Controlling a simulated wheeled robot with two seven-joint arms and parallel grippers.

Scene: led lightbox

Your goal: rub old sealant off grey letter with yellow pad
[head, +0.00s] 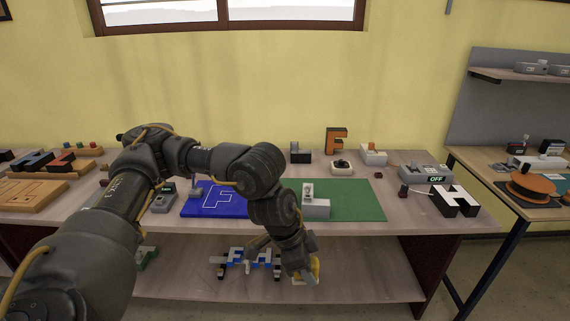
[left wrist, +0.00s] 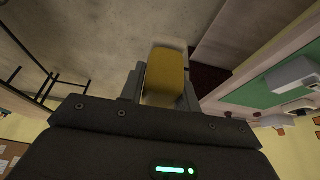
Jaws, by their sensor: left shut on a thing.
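My left gripper (head: 302,275) reaches down in front of the table's front edge, at about the height of the lower shelf. My right gripper is not in view.
A blue mat (head: 226,206) with a white F outline lies left of the green mat. An orange letter F (head: 336,141) stands at the back. A white-faced H (head: 455,200) lies at the right. Blue and white pieces (head: 236,257) lie on the lower shelf (head: 370,283).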

